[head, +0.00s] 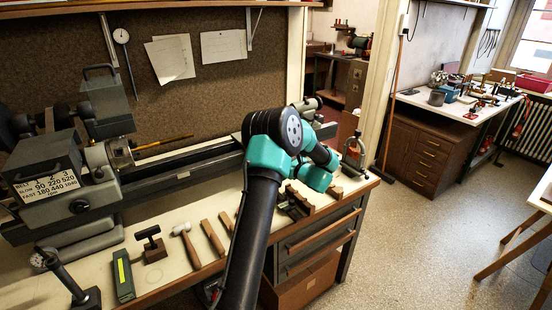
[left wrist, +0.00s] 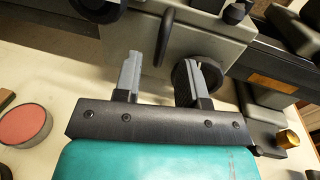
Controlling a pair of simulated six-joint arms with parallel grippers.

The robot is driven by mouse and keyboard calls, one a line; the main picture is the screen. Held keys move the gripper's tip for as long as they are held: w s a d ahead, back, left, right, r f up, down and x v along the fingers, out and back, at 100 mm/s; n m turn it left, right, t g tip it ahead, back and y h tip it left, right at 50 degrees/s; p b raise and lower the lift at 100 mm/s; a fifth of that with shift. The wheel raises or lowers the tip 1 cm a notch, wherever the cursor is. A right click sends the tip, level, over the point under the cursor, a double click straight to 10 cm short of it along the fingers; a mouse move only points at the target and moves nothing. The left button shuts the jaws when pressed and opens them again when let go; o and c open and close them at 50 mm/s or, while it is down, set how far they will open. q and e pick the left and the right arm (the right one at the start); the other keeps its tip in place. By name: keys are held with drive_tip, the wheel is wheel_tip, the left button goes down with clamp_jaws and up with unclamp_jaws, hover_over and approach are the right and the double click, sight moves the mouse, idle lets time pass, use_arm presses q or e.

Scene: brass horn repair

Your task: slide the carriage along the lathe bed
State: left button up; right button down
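The lathe bed (head: 190,172) runs along the bench in the head view, from the grey headstock (head: 98,160) at left toward the right, where my teal and black arm covers part of it. In the left wrist view a grey block that looks like the carriage (left wrist: 222,45) fills the top, with a dark upright lever (left wrist: 164,38) and a round dark knob (left wrist: 205,76). My left gripper (left wrist: 160,62) is open below it, the lever showing between its fingers and the knob by the right finger. Contact cannot be told. My right gripper is not in view.
A hammer (head: 187,243), wooden-handled tools (head: 212,238), a green box (head: 123,276) and a dial stand (head: 68,275) lie along the bench front. The left wrist view shows a pink round tin (left wrist: 24,124) and a brass knob (left wrist: 288,138).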

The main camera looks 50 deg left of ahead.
use_arm(q)
drive_tip(key=w+d, duration=0.1)
drive_tip(key=d, duration=1.2)
drive_tip(key=shift+w, duration=0.35)
